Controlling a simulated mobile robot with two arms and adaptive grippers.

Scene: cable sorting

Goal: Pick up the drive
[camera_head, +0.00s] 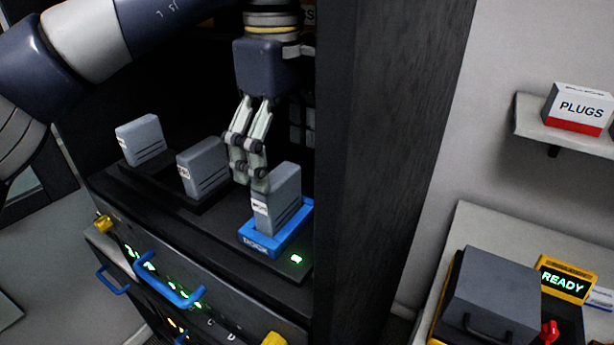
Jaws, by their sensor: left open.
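Several grey box-shaped drives stand upright on a black shelf of the rack. One drive (281,198) stands in a blue dock (252,240) at the right. A second drive (203,168) stands in the middle, and a third drive (143,140) at the left, both on black bases. My left gripper (252,184) points down, open, its fingertips close to the upper left side of the drive in the blue dock. I cannot tell whether they touch it. My right gripper is out of view.
The dark cabinet side wall (385,130) rises just right of the blue dock. A blue handle (168,285) sticks out from the rack front below. At the right are a grey case (492,295), a READY display (563,280) and a PLUGS box (580,108).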

